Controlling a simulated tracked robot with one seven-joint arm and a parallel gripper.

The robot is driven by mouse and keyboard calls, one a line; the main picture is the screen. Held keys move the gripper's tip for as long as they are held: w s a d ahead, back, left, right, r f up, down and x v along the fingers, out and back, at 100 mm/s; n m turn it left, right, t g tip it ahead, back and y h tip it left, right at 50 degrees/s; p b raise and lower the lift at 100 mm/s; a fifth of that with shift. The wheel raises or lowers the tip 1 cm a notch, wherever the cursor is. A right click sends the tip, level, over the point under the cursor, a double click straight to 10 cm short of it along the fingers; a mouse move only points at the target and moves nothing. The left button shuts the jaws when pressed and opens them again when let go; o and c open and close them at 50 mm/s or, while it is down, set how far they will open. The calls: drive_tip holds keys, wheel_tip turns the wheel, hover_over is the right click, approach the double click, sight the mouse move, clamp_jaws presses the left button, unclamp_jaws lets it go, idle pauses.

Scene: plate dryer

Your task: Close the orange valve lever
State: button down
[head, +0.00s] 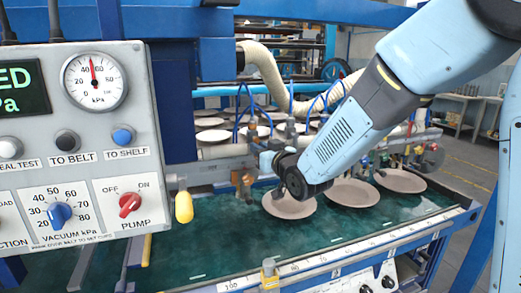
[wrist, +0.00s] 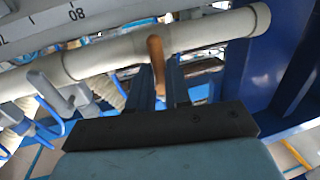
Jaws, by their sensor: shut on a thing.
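The orange valve lever (wrist: 156,52) shows in the wrist view at the white pipe (wrist: 205,35), standing roughly crosswise to the pipe. My gripper (wrist: 161,75) has its two dark fingers either side of the lever and is shut on it. The fingers hide part of the lever's lower end. In the head view my gripper (head: 258,163) is at the pipe beyond the green belt, and an orange-brown part (head: 241,180) shows just left of it. The valve body cannot be made out clearly.
Brown plates (head: 289,204) lie on the green belt (head: 235,238) below my arm. A control panel (head: 75,140) with gauge and knobs fills the left of the head view. A blue upright (wrist: 300,65) and a grey lever (wrist: 50,95) flank my gripper in the wrist view.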

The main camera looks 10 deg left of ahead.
drive_tip(key=shift+m, duration=0.3)
drive_tip(key=m, duration=0.3)
drive_tip(key=m+t, duration=0.1)
drive_tip(key=m, duration=0.1)
drive_tip(key=a+m+t, duration=0.1)
drive_tip(key=m, duration=0.2)
drive_tip(key=shift+s+r+m, duration=0.1)
drive_tip(key=shift+s+m, duration=0.15)
drive_tip(key=shift+m, duration=0.05)
drive_tip(key=m, duration=0.3)
drive_tip(key=m+t, duration=0.1)
drive_tip(key=m, duration=0.1)
drive_tip(key=shift+s+a+r, duration=0.1)
drive_tip(key=shift+a+r, duration=0.1)
drive_tip(key=shift+r, duration=0.05)
drive_tip(key=m, duration=0.2)
drive_tip(key=m+h, duration=0.1)
drive_tip(key=m, duration=0.1)
drive_tip(key=m+t, duration=0.1)
drive_tip(key=shift+a+r+m+h, duration=0.1)
drive_tip(key=shift+r+m+h, duration=0.15)
drive_tip(key=shift+m+h, duration=0.15)
drive_tip(key=shift+m, duration=0.3)
drive_tip(key=c, duration=1.3)
unclamp_jaws()
drive_tip(key=shift+o, duration=1)
drive_tip(key=shift+s, duration=0.15)
